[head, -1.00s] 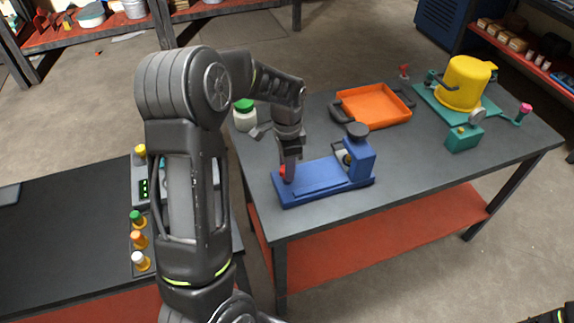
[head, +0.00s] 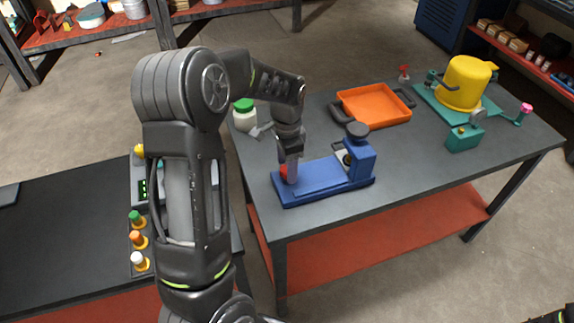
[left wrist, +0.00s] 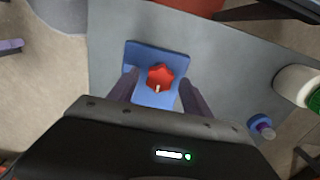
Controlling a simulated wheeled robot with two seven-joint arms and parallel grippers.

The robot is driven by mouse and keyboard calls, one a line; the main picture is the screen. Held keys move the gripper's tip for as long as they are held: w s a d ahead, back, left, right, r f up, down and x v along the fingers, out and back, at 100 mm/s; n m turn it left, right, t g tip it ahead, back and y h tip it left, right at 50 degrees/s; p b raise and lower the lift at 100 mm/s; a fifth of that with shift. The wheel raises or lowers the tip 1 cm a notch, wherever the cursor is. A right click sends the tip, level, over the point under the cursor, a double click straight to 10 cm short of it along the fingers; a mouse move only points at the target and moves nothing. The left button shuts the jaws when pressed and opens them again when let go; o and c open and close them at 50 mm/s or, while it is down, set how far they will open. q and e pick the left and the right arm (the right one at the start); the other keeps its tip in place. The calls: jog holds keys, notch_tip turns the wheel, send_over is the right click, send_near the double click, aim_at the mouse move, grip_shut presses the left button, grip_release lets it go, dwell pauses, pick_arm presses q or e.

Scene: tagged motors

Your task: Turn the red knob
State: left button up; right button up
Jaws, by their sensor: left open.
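The red knob (left wrist: 160,78) is star-shaped with a small pale mark and sits on the end of a blue fixture (left wrist: 143,50). In the head view the red knob (head: 284,171) is partly hidden by my left gripper (head: 290,178), which points down at the left end of the blue fixture (head: 325,183). In the left wrist view my left gripper (left wrist: 158,94) is open, with one finger on each side of the knob. I cannot tell whether the fingers touch it. My right gripper does not show.
An orange tray (head: 372,105) lies behind the fixture. A yellow pot (head: 466,84) on a teal base is at the right. A dark table (head: 60,225) with coloured knobs is at the left.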

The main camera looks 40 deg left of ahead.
pick_arm(q)
notch_tip(320, 180, up, 8)
jog(key=shift+f+b, duration=0.2)
jog(key=shift+b, duration=0.3)
